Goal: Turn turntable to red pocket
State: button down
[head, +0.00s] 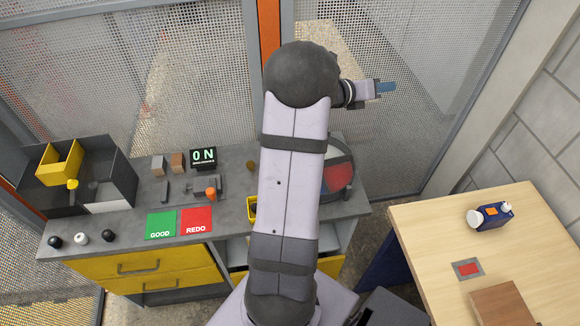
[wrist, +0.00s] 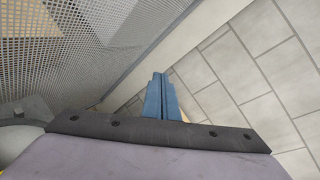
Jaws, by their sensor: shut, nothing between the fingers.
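The turntable (head: 340,172) stands at the right end of the grey bench, partly hidden behind my arm. A red area (head: 339,177) shows on its right part; its other pockets are hidden by the arm. My gripper (head: 387,87) is raised well above and to the right of the turntable, pointing right, away from it. In the wrist view its blue fingers (wrist: 161,98) are together, with nothing between them.
The grey bench (head: 125,225) carries a black bin (head: 108,172) with a yellow box, green GOOD and red REDO cards, small blocks and knobs. A wooden table (head: 420,225) at right holds a blue device (head: 490,216). Mesh panels (head: 190,60) stand behind.

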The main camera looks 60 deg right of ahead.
jog(key=w+a+f+n+t+y, duration=0.2)
jog(key=w+a+f, duration=0.1)
jog(key=a+f, duration=0.2)
jog(key=w+a+f+n+t+y, duration=0.2)
jog(key=w+a+f+t+y, duration=0.1)
jog(key=f, duration=0.5)
jog(key=w+a+f+n+t+y, duration=0.2)
jog(key=w+a+f+y, duration=0.1)
jog(key=a+f, duration=0.4)
jog(key=shift+w+a+f+n+t, duration=0.2)
jog(key=shift+w+a, duration=0.1)
jog(key=shift+w, duration=0.1)
jog(key=shift+w+a+f+n+t, duration=0.1)
jog(key=shift+w+a+n, duration=0.15)
jog(key=shift+w, duration=0.15)
jog(key=w+a+f+t+y, duration=0.1)
jog(key=w+a+t+y, duration=0.1)
jog(key=w+a+y, duration=0.3)
jog(key=shift+w+d+f+n+h+b, duration=0.25)
jog(key=shift+f+b, duration=0.45)
jog(key=shift+f, duration=0.9)
jog(key=shift+w+d+f+n+h+b, duration=0.1)
jog(key=shift+w+d+f+h+b, duration=0.45)
jog(key=shift+f, duration=1.1)
jog(key=shift+s+a+f+n+h+b, duration=0.1)
jog(key=shift+f+h+b, duration=0.1)
jog(key=shift+f+b, duration=1.05)
jog(key=shift+f+p, duration=0.35)
jog(key=shift+p, duration=0.05)
jog(key=shift+w, duration=0.15)
